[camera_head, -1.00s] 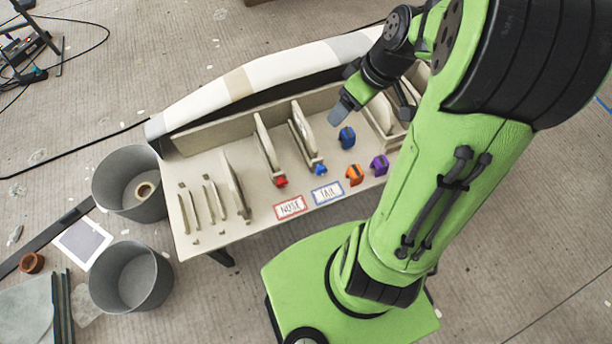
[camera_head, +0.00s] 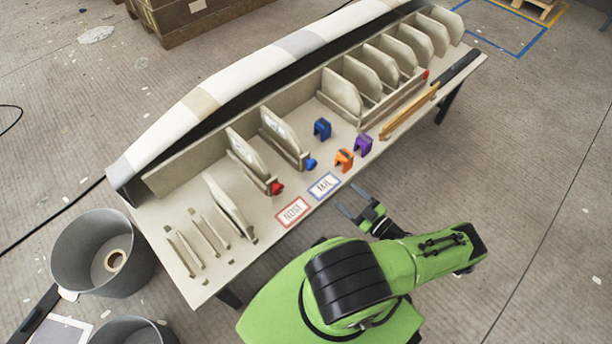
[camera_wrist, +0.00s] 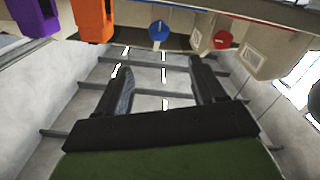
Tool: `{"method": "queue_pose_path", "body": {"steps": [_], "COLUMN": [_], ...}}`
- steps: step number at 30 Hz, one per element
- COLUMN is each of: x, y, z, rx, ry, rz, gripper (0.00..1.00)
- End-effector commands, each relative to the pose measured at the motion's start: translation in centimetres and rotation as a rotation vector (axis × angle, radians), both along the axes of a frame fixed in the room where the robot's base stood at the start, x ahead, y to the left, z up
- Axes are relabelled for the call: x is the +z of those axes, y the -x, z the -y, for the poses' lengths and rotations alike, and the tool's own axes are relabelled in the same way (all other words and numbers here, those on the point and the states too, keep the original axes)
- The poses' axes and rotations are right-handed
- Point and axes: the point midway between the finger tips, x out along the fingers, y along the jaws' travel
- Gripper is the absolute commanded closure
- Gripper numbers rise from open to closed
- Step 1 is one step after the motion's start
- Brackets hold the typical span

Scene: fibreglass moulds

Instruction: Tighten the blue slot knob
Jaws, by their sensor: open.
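The blue slot knob (camera_head: 311,163) sits at the front end of a slot holding an upright mould panel (camera_head: 284,137), behind the TAIL card (camera_head: 324,186). In the wrist view the blue knob (camera_wrist: 158,31) shows as a round disc with a light mark, at top centre. My gripper (camera_head: 354,203) is open and empty, low by the table's front edge, in front of the TAIL card and apart from the knob. In the wrist view its two fingers (camera_wrist: 166,88) stand apart with floor between them, and the knob lies beyond them.
A red knob (camera_head: 277,188) ends the neighbouring slot, behind the NOSE card (camera_head: 292,212). Blue (camera_head: 322,128), orange (camera_head: 344,159) and purple (camera_head: 363,144) clamp-like pieces stand right of the blue knob. A yellow bar (camera_head: 410,110) lies farther right. Floor in front is clear.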

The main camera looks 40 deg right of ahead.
Motion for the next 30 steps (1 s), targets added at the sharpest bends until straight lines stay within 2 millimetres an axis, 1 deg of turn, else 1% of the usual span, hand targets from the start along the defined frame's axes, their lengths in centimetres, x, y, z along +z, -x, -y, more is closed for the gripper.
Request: {"method": "queue_pose_path", "body": {"steps": [2,5,15,18,21,24,30], "x": [0.1,0.1,-0.1,-0.1,-0.1,0.0,0.1], "y": [-0.7,-2.6,-11.2,-13.4,-14.8,-15.5,-15.7], "z": [0.0,-0.2,-0.5,-0.5,-0.5,-0.5,-0.5], "rx": [-0.003,0.003,0.006,0.005,0.004,0.003,0.003], "ry": [0.004,0.0,0.0,0.0,0.0,-0.001,-0.001], "rz": [0.004,0.003,0.001,0.0,0.0,-0.002,-0.002], "gripper": [0.31,0.31,0.31,0.31,0.31,0.31,0.31]}}
